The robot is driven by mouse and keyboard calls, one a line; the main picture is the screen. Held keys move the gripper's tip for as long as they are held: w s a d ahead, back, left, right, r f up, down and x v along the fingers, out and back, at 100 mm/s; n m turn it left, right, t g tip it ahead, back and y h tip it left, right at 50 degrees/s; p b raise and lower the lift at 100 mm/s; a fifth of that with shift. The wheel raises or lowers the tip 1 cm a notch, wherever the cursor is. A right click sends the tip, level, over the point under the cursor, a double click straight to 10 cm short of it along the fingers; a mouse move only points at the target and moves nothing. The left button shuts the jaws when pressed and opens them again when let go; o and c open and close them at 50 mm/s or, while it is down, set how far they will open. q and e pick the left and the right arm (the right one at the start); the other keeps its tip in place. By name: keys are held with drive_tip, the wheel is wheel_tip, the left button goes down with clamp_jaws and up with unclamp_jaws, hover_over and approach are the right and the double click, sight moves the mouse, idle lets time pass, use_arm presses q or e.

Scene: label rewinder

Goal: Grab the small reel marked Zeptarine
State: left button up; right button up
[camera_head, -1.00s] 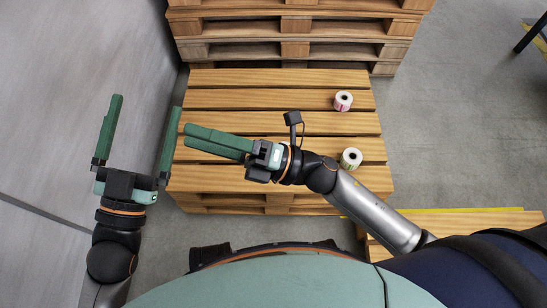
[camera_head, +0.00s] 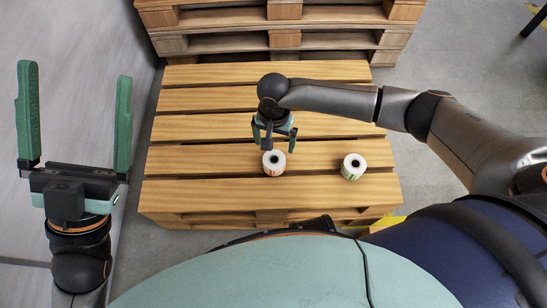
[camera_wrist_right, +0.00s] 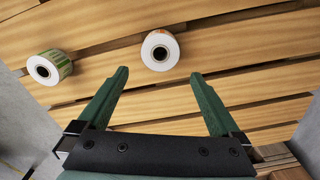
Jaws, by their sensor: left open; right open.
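A small white reel with an orange-marked label (camera_head: 274,168) stands on the wooden pallet (camera_head: 210,190). It also shows in the right wrist view (camera_wrist_right: 160,62), in line with the gap between the fingertips and beyond them. A second white reel with a green label (camera_head: 353,173) stands to its right; it is at the left in the right wrist view (camera_wrist_right: 47,68). No name is legible on either. My right gripper (camera_head: 274,145) is open and empty, pointing down near the orange-marked reel. My left gripper (camera_head: 76,72) is open and empty, left of the pallet.
A stack of pallets (camera_head: 285,38) stands behind the front pallet. A grey wall surface (camera_head: 75,30) is on the left. My right forearm crosses over the pallet's back right part and hides what lies under it. The pallet's left side is clear.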

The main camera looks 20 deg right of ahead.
sight(274, 154)
wheel_tip(274, 154, down, 6)
drive_tip(key=shift+s+a+f+b, duration=0.1)
drive_tip(key=shift+s+f+b, duration=0.1)
drive_tip(key=shift+b, duration=0.9)
wheel_tip(274, 154, down, 5)
drive_tip(key=b, duration=0.3)
drive_tip(key=shift+s+a+f, duration=0.1)
drive_tip(key=shift+s+f, duration=0.05)
use_arm(q)
wheel_tip(274, 154, down, 6)
drive_tip(key=shift+d+f+m, duration=0.15)
drive_tip(key=shift+d+m, duration=0.15)
drive_tip(key=shift+d, duration=0.1)
drive_tip(key=shift+w, duration=0.1)
use_arm(e)
drive_tip(key=c, duration=1.3)
drive_tip(key=shift+r, duration=0.2)
